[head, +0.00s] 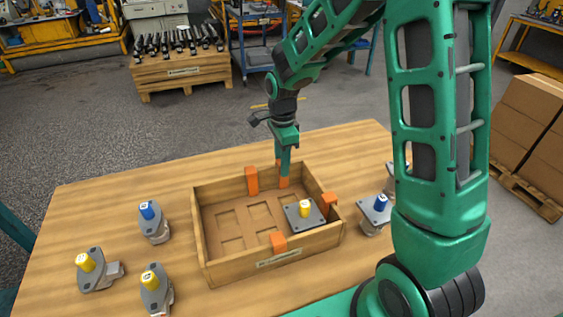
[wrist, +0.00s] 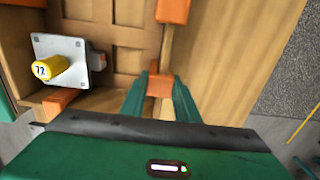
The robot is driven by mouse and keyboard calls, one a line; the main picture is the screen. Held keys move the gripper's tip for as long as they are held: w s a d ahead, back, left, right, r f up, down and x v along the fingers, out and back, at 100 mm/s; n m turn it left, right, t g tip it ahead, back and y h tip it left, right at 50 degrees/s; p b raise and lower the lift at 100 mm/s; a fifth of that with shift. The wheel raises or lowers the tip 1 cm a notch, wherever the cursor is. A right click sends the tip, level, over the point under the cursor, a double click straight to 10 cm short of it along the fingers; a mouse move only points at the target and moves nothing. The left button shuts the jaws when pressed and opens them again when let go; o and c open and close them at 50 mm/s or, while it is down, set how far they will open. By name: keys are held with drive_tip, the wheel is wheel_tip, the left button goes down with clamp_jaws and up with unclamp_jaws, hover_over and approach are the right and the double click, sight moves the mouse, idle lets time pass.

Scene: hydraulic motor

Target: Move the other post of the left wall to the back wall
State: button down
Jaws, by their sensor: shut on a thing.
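The wooden crate (head: 230,262) stands on the table, with recessed square pockets in its floor. My gripper (head: 284,172) points down at the back wall, right of its middle, and is shut on an orange post (head: 284,183). This post also shows between the fingers in the wrist view (wrist: 159,84). It is at the back wall; I cannot tell whether it is fully seated. Another orange post (head: 251,181) sits on the back wall to its left. One post (head: 329,199) is on the right wall and one (head: 278,243) on the front wall. The left wall shows no post.
A yellow-shafted motor (head: 292,218) lies inside the crate at the right, also in the wrist view (wrist: 88,58). Several motors stand outside: blue (head: 153,228) and yellow-topped (head: 95,272) ones left, a blue-topped one (head: 374,218) right. The table behind the crate is clear.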

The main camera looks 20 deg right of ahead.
drive_tip(key=c, duration=1.3)
unclamp_jaws()
